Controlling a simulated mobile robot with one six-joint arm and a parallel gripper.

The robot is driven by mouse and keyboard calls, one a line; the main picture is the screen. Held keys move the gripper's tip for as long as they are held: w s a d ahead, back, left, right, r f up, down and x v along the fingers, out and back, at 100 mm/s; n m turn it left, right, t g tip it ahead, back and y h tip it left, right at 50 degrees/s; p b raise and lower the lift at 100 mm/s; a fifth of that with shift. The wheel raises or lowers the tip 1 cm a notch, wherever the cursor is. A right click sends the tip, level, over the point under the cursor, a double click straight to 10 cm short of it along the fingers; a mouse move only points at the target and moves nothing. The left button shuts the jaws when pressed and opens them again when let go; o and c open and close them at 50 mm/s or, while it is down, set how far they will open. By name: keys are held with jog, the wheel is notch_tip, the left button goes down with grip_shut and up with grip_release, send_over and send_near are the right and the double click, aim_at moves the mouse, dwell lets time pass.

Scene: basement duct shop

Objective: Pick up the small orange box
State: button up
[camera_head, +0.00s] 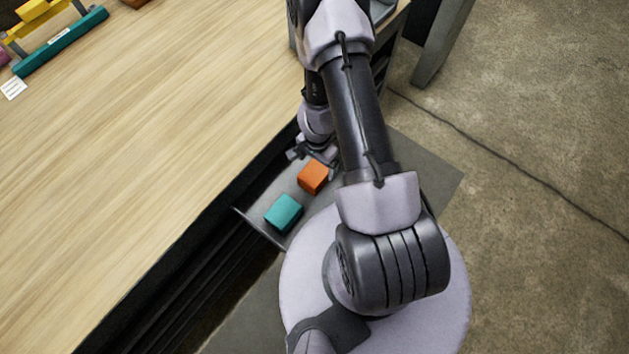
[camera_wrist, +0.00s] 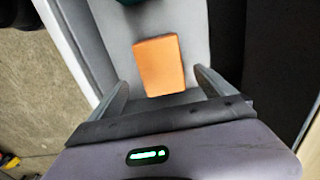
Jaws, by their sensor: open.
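The small orange box (camera_head: 312,177) lies on a grey shelf or open drawer (camera_head: 262,226) beside the wooden bench. In the wrist view the orange box (camera_wrist: 159,65) lies ahead of my gripper (camera_wrist: 160,88), roughly centred between its two open fingers. The fingers stand apart on either side of the box's near end, with gaps on both sides. In the head view my gripper (camera_head: 312,158) is just behind the box, partly hidden by my arm. I cannot tell how far above the shelf the fingertips are.
A teal box (camera_head: 284,213) lies near the orange one, and its dark edge shows at the top of the wrist view. The bench top (camera_head: 150,120) is mostly clear, with a yellow and teal rack (camera_head: 50,40) at its far left. Concrete floor (camera_head: 520,130) is open at right.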

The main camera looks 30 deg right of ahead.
aim_at(315, 172)
jog(key=f+b, duration=0.4)
jog(key=f, duration=0.1)
jog(key=f+b, duration=0.2)
jog(key=f, duration=0.1)
jog(key=shift+a+f+b, duration=0.1)
jog(key=shift+a+b, duration=0.15)
jog(key=shift+b, duration=0.15)
jog(key=shift+r, duration=0.3)
jog(key=c, duration=1.7)
jog(key=shift+o, duration=0.2)
jog(key=shift+r, duration=0.1)
